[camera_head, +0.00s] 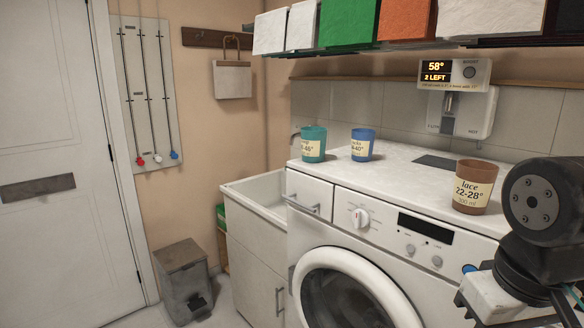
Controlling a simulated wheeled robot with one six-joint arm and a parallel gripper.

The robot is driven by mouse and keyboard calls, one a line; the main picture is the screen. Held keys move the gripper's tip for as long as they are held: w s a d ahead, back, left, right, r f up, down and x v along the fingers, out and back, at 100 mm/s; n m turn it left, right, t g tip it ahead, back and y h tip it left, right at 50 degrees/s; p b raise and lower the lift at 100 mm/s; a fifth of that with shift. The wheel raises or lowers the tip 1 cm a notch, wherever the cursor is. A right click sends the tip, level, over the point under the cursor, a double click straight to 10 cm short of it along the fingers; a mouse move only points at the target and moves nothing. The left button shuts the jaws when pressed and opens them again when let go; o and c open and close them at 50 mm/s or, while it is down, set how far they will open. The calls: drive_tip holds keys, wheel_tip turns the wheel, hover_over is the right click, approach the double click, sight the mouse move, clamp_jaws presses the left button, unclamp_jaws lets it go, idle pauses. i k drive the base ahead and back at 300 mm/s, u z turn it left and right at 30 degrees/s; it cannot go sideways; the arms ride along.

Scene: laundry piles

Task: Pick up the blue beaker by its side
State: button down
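The blue beaker (363,144) stands upright on the white top of the washing machine (420,178), toward the back. It has a cream label, partly readable. A teal beaker (313,143) stands to its left, a short gap away. A brown beaker (475,187) labelled "lace 22-28°" stands to its right, nearer the front edge. My arm shows at the right edge of the picture, right of the brown beaker and well apart from the blue one.
A wall dispenser (455,98) reading "58°" and "2 LEFT" hangs behind the machine. A sink (262,195) is left of the machine, and a grey bin (184,281) stands on the floor.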

sight(363, 140)
drive_tip(key=u, duration=1.7)
drive_tip(key=i, duration=2.4)
drive_tip(key=z, duration=1.35)
